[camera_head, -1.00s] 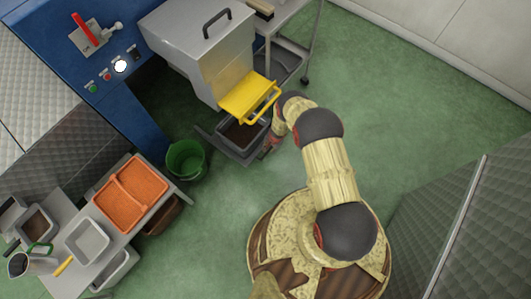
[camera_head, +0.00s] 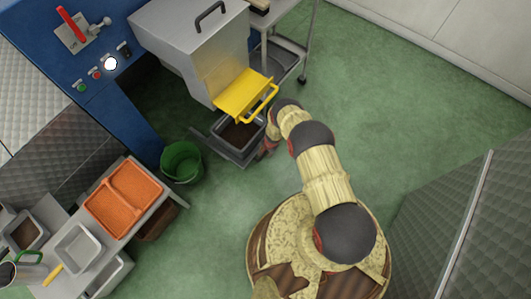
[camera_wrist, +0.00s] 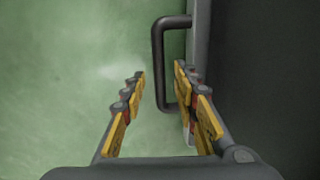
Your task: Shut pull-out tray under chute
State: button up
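The grey pull-out tray (camera_head: 229,153) sticks out below the yellow chute flap (camera_head: 243,95) of the steel housing, holding a grey bin of dark brown matter (camera_head: 238,134). My gripper (camera_wrist: 160,78) is open, one finger on each side of the handle's outer bar in the picture. Contact with the bar cannot be told. In the head view, my gripper (camera_head: 268,148) is small and partly hidden by my arm beside the tray's right side.
A green bucket (camera_head: 182,162) stands left of the tray. At lower left a bench carries an orange tray (camera_head: 124,196) and grey containers. A quilted grey panel (camera_head: 440,230) rises at right. The green floor between is clear.

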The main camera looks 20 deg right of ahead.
jog(key=shift+c, duration=0.7)
grip_shut()
